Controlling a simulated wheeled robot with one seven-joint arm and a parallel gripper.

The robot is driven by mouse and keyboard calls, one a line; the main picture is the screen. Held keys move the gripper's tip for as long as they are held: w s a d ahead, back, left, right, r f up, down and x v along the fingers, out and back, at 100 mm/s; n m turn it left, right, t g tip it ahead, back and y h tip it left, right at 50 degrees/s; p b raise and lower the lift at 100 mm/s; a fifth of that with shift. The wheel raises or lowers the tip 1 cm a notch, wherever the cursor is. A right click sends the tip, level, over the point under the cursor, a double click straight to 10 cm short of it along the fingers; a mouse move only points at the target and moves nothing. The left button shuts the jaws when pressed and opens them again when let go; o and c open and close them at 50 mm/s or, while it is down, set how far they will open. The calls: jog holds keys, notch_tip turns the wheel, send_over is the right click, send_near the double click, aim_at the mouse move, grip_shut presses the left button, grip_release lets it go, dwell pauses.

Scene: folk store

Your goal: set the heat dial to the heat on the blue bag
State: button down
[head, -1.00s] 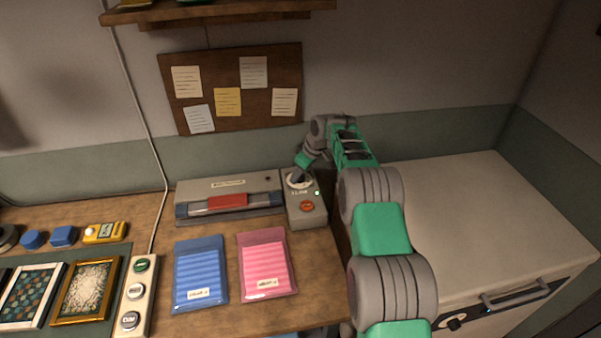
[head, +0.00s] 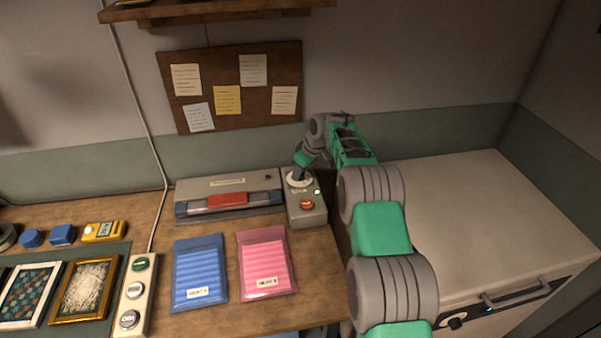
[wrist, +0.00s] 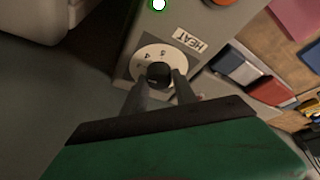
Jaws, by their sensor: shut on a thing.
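The heat dial (wrist: 157,72) is a dark knob on a white numbered disc (wrist: 146,56), beside a label reading HEAT (wrist: 188,40). It is on the grey control box (head: 309,216) right of the sealer. My gripper (wrist: 158,84) is shut on the dial's knob; in the head view my gripper (head: 298,174) reaches down onto the disc. Part of the disc is hidden, and I cannot tell which number the dial points to. The blue bag (head: 200,268) lies flat on the bench with a white label (head: 200,293), its print too small to read surely.
A pink bag (head: 265,260) lies right of the blue one. The grey sealer (head: 229,185) with a red middle part stands behind them. The box carries an orange button (head: 307,204) and a lit green lamp (head: 317,191). A button strip (head: 137,290) stands at left.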

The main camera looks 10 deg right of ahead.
jog(key=m+b, duration=0.1)
jog(key=b, duration=0.1)
jog(key=m+h+b, duration=0.1)
jog(key=m, duration=0.1)
jog(key=shift+a+f+t+b, duration=0.15)
jog(key=shift+t+b, duration=0.15)
jog(key=shift+b, duration=0.05)
jog(key=m+h+b, duration=0.1)
jog(key=m, duration=0.3)
jog(key=shift+h+b, duration=0.3)
jog(key=shift+r+m, duration=0.2)
jog(key=shift+m, duration=0.1)
jog(key=c, duration=1)
grip_release()
jog(key=b+v, duration=0.1)
jog(key=v, duration=0.6)
jog(key=shift+s+a+r, duration=0.15)
jog(key=shift+s+r, duration=0.1)
jog(key=shift+r, duration=0.05)
